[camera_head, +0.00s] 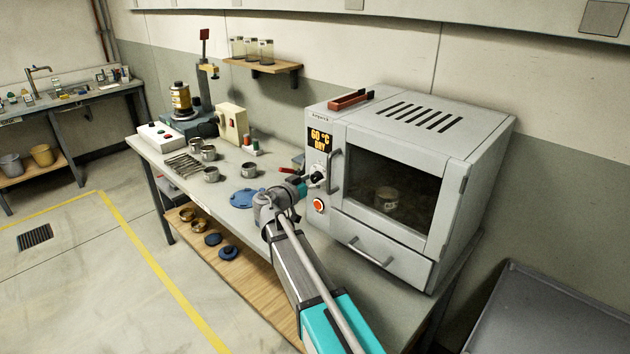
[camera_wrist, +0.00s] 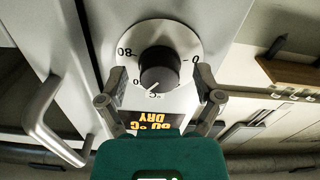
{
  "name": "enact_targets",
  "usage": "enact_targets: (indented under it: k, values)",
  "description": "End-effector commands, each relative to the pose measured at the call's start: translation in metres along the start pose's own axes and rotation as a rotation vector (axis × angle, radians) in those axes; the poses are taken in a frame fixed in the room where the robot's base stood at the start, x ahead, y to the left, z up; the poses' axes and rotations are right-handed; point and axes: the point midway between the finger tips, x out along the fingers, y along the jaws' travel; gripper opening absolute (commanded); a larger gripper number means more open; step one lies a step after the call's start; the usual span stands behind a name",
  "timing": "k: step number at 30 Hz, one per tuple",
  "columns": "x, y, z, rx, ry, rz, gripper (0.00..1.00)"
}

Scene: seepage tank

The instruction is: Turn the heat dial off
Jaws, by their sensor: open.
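The heat dial (camera_wrist: 158,66) is a dark round knob on a white scale plate in the wrist view, which shows it upside down. Its white pointer mark slants toward the plate edge near the "°C" print. In the head view the dial (camera_head: 317,177) is on the oven's front panel, below the lit "60 °C DRY" display (camera_head: 320,139). My gripper (camera_wrist: 156,82) is open, with one finger at each side of the knob; a gap shows between knob and fingers. In the head view my gripper (camera_head: 298,183) is close to the panel, partly hidden by my wrist.
The grey oven (camera_head: 425,120) has a handle (camera_head: 334,172) close to the dial and a red button (camera_head: 319,205) below it. A blue lid (camera_head: 245,197) and metal cups (camera_head: 249,170) lie on the bench to the left. Free floor is in front.

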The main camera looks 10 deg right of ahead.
Motion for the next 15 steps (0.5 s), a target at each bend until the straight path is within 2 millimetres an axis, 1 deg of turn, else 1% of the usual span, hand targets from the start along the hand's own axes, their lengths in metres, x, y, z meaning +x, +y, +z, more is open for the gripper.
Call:
enact_targets:
  k: [8, 9, 11, 15]
  values:
    - [0.001, 0.0004, 0.0001, 0.0, 0.0, 0.001, 0.84]
    - [0.001, 0.0005, 0.0001, 0.0, 0.0, 0.001, 0.77]
    - [0.0011, 0.0005, 0.0001, 0.0, 0.0, 0.001, 0.65]
    - [0.0012, 0.0006, 0.0001, 0.0, 0.0, 0.001, 0.39]
